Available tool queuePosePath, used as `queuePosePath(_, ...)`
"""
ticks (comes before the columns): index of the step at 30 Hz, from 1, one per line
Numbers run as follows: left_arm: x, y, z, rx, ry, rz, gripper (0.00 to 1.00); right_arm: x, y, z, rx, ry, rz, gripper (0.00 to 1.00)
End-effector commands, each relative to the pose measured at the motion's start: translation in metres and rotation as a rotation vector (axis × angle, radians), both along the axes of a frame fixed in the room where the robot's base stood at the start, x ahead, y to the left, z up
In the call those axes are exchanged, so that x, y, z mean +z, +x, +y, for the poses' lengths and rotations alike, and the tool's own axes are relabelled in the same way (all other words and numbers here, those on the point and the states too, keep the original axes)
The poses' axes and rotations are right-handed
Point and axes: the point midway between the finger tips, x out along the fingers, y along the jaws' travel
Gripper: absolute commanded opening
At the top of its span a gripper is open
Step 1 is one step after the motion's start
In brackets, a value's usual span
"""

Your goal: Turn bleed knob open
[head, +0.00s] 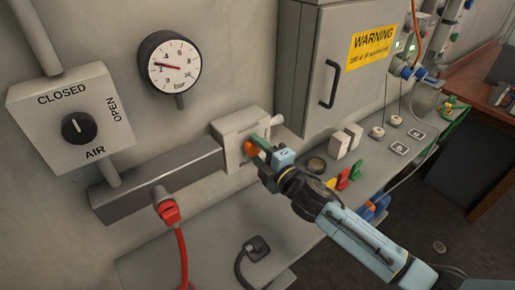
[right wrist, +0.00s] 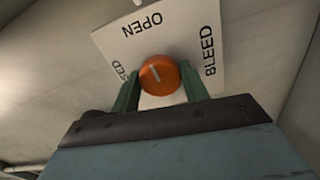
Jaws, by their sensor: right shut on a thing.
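The orange round bleed knob (head: 250,150) sits on a pale block at the right end of the grey wall duct. In the right wrist view the knob (right wrist: 160,75) stands before a white plate (right wrist: 197,30) lettered OPEN, BLEED and a partly hidden word ending in SED. A short pale mark on its face slants between the knob's middle and its upper left. My right gripper (head: 257,146) is shut on the knob, with one green finger on each side; the fingers also show in the right wrist view (right wrist: 163,82). My left gripper is not in view.
A pressure gauge (head: 168,63) hangs above the duct, its red needle pointing left. An AIR knob (head: 79,127) points up at CLOSED. A red hose fitting (head: 168,208) is below the duct. A grey WARNING cabinet (head: 345,80) stands right of the knob. Coloured items lie on the shelf.

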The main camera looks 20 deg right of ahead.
Motion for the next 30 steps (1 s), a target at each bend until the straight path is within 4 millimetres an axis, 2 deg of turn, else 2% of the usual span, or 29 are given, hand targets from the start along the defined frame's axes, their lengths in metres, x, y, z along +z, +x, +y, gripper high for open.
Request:
queuePosePath(8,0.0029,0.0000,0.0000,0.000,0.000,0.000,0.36,-0.0007,-0.0003,0.0000,0.000,0.074,0.028,0.22)
queuePosePath(22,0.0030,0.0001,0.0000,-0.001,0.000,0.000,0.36,-0.0009,-0.0003,0.0002,0.000,0.087,0.033,0.22)
queuePosePath(23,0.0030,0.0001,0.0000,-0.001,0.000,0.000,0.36,-0.0009,-0.0003,0.0002,0.000,0.087,0.033,0.46)
queuePosePath(27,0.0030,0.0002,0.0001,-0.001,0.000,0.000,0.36,-0.0007,-0.0003,0.0002,0.000,0.085,0.032,0.64)
queuePosePath(30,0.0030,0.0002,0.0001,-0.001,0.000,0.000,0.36,-0.0006,-0.0002,0.0001,0.000,0.084,0.032,0.66)
